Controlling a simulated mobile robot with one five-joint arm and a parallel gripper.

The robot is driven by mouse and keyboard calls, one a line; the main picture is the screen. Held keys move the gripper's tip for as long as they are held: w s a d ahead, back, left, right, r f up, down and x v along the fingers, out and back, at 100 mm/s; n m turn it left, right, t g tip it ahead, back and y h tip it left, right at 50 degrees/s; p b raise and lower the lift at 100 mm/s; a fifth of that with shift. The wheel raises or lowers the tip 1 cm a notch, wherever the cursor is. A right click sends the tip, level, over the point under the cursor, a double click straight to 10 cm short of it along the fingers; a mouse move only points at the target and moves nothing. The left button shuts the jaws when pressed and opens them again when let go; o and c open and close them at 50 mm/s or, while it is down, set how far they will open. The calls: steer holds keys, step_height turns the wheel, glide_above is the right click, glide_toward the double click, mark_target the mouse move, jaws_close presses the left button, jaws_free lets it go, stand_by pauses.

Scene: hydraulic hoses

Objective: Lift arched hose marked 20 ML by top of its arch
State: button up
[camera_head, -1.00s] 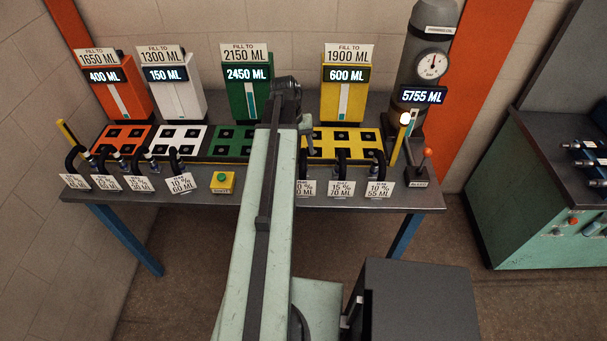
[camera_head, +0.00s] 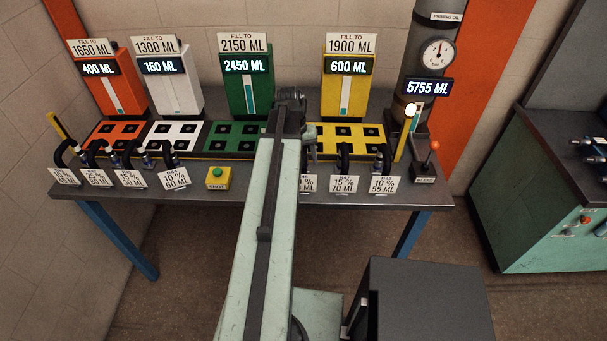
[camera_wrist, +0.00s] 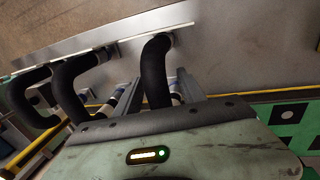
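In the wrist view, a black arched hose (camera_wrist: 153,72) stands between the two fingers of my gripper (camera_wrist: 157,80). The fingers are apart, one on each side of it, and I cannot tell whether either touches it. In the head view, my gripper (camera_head: 310,148) is low over the bench, partly hidden by my arm. The label (camera_head: 309,184) below it is half covered by my arm; only "%" and "ML" read clearly, so the 20 ML mark is not readable. The hose behind that label is hidden in the head view.
Hoses marked 70 ML (camera_head: 343,158) and 55 ML (camera_head: 384,157) stand close on the right. Several more stand at the left, beside a yellow button box (camera_head: 218,178). Colored pads with black squares lie behind. A yellow post (camera_head: 404,140) and lever (camera_head: 433,150) stand at the right.

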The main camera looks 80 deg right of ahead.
jaws_close()
stand_by(1.2)
